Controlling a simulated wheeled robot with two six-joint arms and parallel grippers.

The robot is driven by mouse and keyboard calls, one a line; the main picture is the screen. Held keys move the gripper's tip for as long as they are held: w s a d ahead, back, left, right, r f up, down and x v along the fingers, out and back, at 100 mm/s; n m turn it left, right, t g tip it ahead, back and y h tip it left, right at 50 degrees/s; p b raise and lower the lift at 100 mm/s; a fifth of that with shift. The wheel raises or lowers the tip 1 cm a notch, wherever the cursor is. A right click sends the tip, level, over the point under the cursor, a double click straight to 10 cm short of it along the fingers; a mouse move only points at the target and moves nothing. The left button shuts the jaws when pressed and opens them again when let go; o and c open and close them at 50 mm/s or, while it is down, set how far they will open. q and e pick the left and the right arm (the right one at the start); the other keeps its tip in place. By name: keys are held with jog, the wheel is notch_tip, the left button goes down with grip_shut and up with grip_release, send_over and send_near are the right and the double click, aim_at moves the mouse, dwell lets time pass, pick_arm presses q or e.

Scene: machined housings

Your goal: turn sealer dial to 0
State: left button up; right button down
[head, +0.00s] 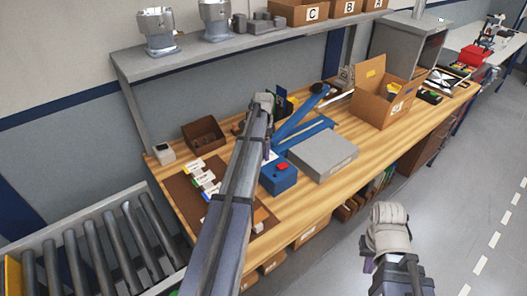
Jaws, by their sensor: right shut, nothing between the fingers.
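The sealer is a blue machine on the wooden bench, with a blue box (279,179) at its near end and a long blue arm (302,114) rising toward the back right. A red button (282,167) shows on top of the box. I cannot make out the dial or its setting.
A grey flat box (323,155) lies right beside the sealer. An open cardboard box (383,100) stands farther right. A brown bin (203,137) and a brown mat (178,186) with labelled items are at left. A roller conveyor (100,245) stands at lower left. The floor at right is clear.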

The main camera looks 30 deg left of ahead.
pick_arm(q)
grip_shut()
dwell(0.4)
jog(key=shift+n, duration=0.3)
jog(key=n, duration=0.7)
jog(key=shift+n, duration=0.3)
jog(key=n, duration=0.4)
jog(key=shift+n, duration=2.3)
